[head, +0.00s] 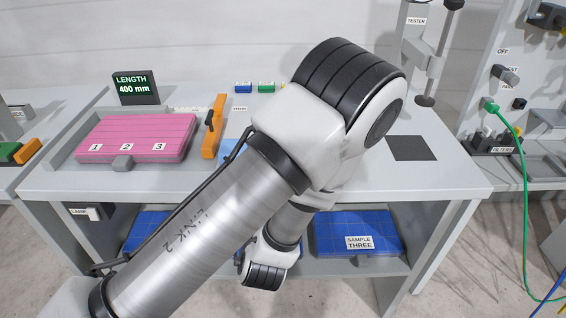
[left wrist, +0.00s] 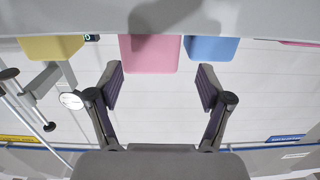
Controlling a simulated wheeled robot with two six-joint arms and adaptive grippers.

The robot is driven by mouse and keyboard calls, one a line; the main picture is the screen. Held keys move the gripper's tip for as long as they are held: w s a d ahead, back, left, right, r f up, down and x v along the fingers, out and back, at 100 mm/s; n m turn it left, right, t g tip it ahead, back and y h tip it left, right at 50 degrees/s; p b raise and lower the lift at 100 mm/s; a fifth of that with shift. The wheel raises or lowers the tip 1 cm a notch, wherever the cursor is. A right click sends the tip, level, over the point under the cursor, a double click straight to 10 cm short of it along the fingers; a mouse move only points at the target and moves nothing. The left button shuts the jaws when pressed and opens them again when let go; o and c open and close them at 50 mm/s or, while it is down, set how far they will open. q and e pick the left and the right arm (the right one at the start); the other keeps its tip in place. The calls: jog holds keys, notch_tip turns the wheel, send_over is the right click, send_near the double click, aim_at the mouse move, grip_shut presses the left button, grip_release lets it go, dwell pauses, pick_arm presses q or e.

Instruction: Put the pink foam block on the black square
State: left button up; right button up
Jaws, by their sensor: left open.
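The pink foam block (left wrist: 150,55) shows at the top of the left wrist view, between a yellow block (left wrist: 50,47) and a light blue block (left wrist: 210,49). My left gripper (left wrist: 160,85) is open and empty, its two fingers spread to either side of the pink block in that picture. No contact shows, and the distance is hard to tell. In the head view my left arm hides the pink block and my left gripper. The black square (head: 411,148) lies bare on the right part of the table. My right gripper is in neither view.
A wide pink slab (head: 135,136) marked 1, 2, 3 lies in a grey tray at the table's left, beside an orange upright (head: 212,127). A tester stand (head: 425,65) rises behind the black square. Blue sample boxes (head: 358,240) sit on the shelf below.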

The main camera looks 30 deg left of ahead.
pick_arm(q)
jog(key=w+r+b, duration=0.1)
jog(key=w+b, duration=0.1)
jog(key=shift+w+r+t, duration=0.3)
jog(key=shift+r, duration=0.05)
jog(key=x, duration=0.4)
jog(key=p+x, duration=0.1)
jog(key=x, duration=0.1)
jog(key=shift+s+a+f, duration=0.1)
jog(key=shift+a+f, duration=0.05)
jog(key=shift+f, duration=0.2)
jog(key=c, duration=0.4)
jog(key=shift+r, duration=0.1)
